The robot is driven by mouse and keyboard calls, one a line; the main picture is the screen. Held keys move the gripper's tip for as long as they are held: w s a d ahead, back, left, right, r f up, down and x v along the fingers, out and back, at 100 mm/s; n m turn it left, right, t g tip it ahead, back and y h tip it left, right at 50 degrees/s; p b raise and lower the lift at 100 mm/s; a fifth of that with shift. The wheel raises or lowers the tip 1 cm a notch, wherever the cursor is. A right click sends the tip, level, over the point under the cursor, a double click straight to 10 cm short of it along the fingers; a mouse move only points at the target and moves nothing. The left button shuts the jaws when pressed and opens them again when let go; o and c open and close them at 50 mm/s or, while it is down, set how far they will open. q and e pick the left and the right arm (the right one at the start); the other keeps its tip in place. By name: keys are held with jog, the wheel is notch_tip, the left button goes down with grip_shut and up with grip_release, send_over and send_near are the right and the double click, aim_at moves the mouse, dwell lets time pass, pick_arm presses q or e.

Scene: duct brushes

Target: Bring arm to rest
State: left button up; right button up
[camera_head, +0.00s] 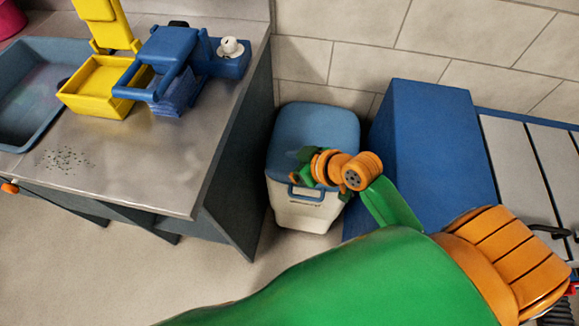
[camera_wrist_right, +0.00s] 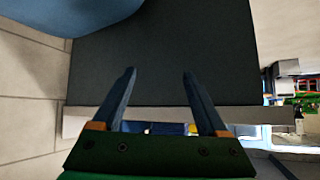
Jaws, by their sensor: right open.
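My right arm, green and orange, comes in from the bottom right in the head view. Its gripper (camera_head: 304,168) is small and partly hidden by its own wrist, in front of the white bin with a blue lid (camera_head: 315,130). In the right wrist view the gripper (camera_wrist_right: 158,74) shows two dark fingers spread apart with nothing between them. Beyond them is a dark panel (camera_wrist_right: 165,45).
A metal counter (camera_head: 150,165) at the left holds a yellow container (camera_head: 95,88), a blue holder (camera_head: 165,65) and a blue basin (camera_head: 60,50). Dark specks (camera_head: 63,158) lie on it. A blue cabinet (camera_head: 430,140) stands right of the bin. The floor (camera_head: 90,270) at lower left is clear.

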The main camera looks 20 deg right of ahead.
jog(key=shift+s+f, duration=0.2)
jog(key=shift+s, duration=0.1)
jog(key=s+d+f+m+g+h, duration=0.2)
jog(key=s+f+g, duration=0.1)
jog(key=s, duration=0.5)
jog(key=s+d+f+m+g+h, duration=0.1)
jog(key=s+d+f+g+h, duration=0.15)
jog(key=s, duration=0.45)
notch_tip(320, 180, down, 15)
jog(key=s+p, duration=0.1)
jog(key=s, duration=0.1)
jog(key=s+d+f+g, duration=0.1)
jog(key=s+f+g, duration=0.1)
jog(key=s+f, duration=0.7)
jog(key=s+p, duration=0.1)
jog(key=s, duration=0.2)
jog(key=shift+d+f, duration=0.2)
jog(key=shift+f, duration=0.2)
jog(key=shift+h, duration=0.25)
